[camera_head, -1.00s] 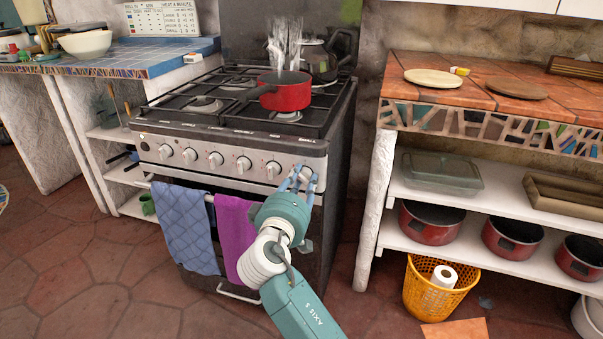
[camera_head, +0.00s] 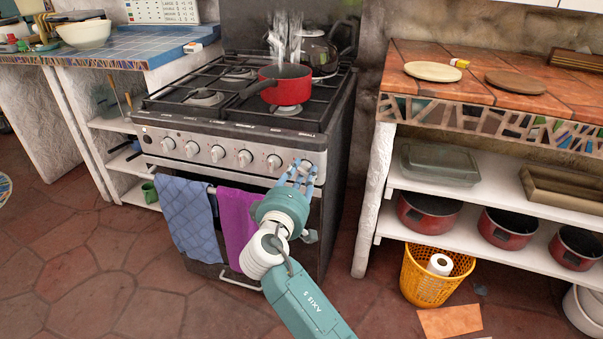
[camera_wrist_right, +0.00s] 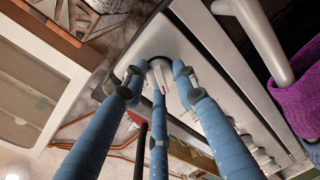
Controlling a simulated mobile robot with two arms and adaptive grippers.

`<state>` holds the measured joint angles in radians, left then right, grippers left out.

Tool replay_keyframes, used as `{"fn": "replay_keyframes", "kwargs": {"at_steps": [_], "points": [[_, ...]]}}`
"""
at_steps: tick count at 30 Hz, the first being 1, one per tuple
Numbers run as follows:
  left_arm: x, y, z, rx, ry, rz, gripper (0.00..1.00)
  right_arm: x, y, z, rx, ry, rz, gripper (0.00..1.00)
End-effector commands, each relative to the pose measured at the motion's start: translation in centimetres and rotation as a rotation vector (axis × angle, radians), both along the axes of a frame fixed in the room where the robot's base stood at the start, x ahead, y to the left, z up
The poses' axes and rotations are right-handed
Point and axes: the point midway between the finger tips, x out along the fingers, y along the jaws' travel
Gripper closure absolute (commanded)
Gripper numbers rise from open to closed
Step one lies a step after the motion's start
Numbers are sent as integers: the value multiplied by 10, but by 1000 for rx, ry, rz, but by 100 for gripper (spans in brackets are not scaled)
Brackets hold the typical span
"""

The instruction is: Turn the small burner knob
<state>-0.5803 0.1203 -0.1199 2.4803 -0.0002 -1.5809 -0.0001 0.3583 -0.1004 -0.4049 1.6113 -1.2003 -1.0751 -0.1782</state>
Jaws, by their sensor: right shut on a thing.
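The stove (camera_head: 250,150) stands in the middle of the head view, with a row of several round silver knobs on its front panel. My right gripper (camera_head: 304,170) is at the rightmost knob (camera_head: 306,165), its blue fingers shut around it and partly hiding it. In the right wrist view the three fingers (camera_wrist_right: 158,85) close around the knob (camera_wrist_right: 161,70) on the pale panel. A red pot (camera_head: 285,86) with steam above it sits on a burner. My left gripper is not in view.
A blue towel (camera_head: 188,215) and a purple towel (camera_head: 238,222) hang on the oven handle. A dark kettle (camera_head: 318,50) stands at the back of the hob. A shelf unit with red pots (camera_head: 428,212) and a yellow basket (camera_head: 425,285) are to the right.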

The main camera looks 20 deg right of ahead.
Motion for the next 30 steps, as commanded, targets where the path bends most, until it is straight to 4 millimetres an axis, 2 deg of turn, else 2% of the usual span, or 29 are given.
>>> {"fn": "replay_keyframes", "kwargs": {"at_steps": [7,8,10,20,23,30], "points": [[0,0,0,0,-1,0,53,-1,-2,-4,1,8,-6,98],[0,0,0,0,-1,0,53,-1,-2,-4,1,8,-6,68],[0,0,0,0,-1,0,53,-1,-2,-4,0,7,-5,54],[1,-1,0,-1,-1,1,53,-2,1,-1,1,2,-1,53],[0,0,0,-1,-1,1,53,-11,7,-2,3,3,0,53],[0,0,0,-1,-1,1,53,-45,27,1,4,4,-1,53]]}}
